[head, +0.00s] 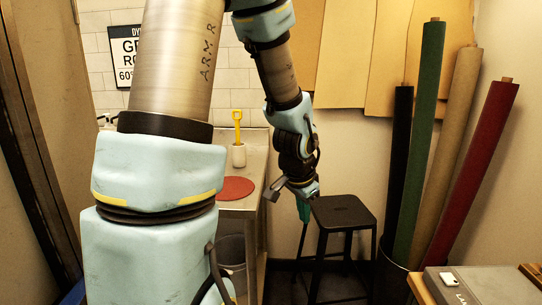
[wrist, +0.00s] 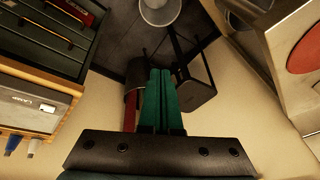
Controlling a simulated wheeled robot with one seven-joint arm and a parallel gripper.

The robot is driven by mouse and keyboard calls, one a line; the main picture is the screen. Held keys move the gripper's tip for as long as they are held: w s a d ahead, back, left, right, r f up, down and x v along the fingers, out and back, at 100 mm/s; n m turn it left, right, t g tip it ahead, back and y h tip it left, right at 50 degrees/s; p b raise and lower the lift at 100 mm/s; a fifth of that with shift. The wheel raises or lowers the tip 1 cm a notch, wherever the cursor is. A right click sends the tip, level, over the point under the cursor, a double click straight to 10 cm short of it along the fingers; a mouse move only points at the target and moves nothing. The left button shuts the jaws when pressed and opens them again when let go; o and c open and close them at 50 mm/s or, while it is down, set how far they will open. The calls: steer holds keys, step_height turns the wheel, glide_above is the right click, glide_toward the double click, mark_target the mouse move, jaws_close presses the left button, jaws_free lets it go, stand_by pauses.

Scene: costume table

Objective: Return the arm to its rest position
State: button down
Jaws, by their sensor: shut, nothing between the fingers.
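My gripper (head: 304,212) hangs from my arm near the middle of the head view, just left of the black stool's seat (head: 345,211). In the wrist view its two green fingers (wrist: 160,73) lie side by side, shut, with nothing between them. The arm comes down from the top of the head view, bent, with its wrist pointing downward. The wrist view looks down past the fingers, and the stool (wrist: 196,92) shows there just right of the fingertips. I cannot tell the exact gap between gripper and stool.
A steel table (head: 257,172) with a red round mat (head: 236,188) and a white cup (head: 239,155) stands left of the gripper. Rolls, including a green one (head: 420,140), lean at right. A case (head: 483,285) is at lower right. A grey bin (wrist: 160,10) is on the floor.

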steer(key=s+a+r+n+g, duration=0.1)
steer(key=s+a+n, duration=0.2)
steer(key=a+n, duration=0.2)
steer(key=s+a+r+n+y, duration=0.1)
steer(key=s+a+n, duration=0.3)
steer(key=a, duration=0.6)
steer(key=shift+s+r+n+g+y, duration=0.2)
steer(key=shift+n+g+y, duration=0.15)
steer(key=shift+n, duration=0.25)
